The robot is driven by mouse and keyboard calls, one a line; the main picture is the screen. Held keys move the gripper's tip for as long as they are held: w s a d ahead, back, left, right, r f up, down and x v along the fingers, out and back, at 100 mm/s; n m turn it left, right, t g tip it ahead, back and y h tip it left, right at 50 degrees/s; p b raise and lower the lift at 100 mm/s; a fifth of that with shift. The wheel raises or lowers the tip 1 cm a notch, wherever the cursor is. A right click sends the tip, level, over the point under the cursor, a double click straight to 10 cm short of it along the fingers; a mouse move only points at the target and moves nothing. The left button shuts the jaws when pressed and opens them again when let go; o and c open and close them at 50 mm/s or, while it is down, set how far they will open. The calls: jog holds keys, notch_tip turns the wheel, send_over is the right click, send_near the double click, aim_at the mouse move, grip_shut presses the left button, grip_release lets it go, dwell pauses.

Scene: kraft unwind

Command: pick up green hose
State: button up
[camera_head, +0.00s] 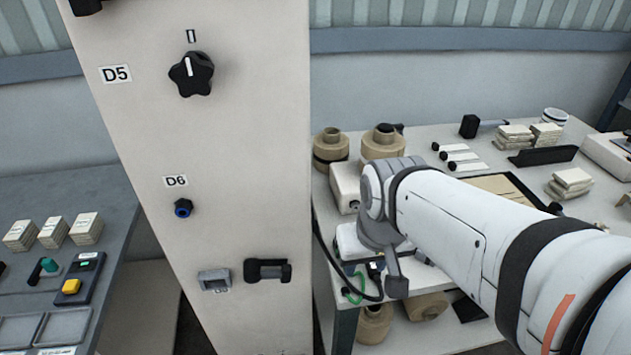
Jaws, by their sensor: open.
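The green hose (353,289) shows as a small, thin green curve at the front left edge of the right-hand table, beside a black cable loop. It is small in the picture, and I cannot tell where its ends go. My gripper (395,283) points down just right of the hose, apart from it in the picture. One grey finger shows clearly; the rest is hidden or hard to make out. It is open, and I see nothing held in it.
A pale panel column (240,130) with knobs and a black handle (268,270) stands close on the left. The right-hand table (440,135) holds brown rolls (383,143), stacked pads and a white box (345,187). More rolls (373,322) lie on the shelf below.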

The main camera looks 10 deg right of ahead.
jog(key=shift+o, duration=0.2)
jog(key=w+g+p, duration=0.1)
jog(key=w+p, duration=0.4)
jog(key=w, duration=0.2)
jog(key=shift+w+a+r, duration=0.25)
jog(key=shift+w+r, duration=0.05)
jog(key=shift+w, duration=0.1)
jog(key=shift+g, duration=0.8)
jog(key=w+f+p, duration=0.1)
jog(key=w, duration=0.1)
jog(key=w+f+p, duration=0.1)
jog(key=w+p, duration=0.1)
jog(key=w+f+p, duration=0.1)
jog(key=w+f, duration=0.1)
jog(key=shift+w+f, duration=0.1)
jog(key=shift+w, duration=0.2)
jog(key=shift+w+f+p, duration=0.2)
jog(key=shift+f+p, duration=0.1)
jog(key=shift+f, duration=0.3)
jog(key=f, duration=0.3)
jog(key=f+p, duration=0.1)
jog(key=f, duration=0.3)
jog(key=shift+s+a+f, duration=0.1)
jog(key=shift+s+f, duration=0.05)
jog(key=shift+s, duration=0.05)
grip_shut()
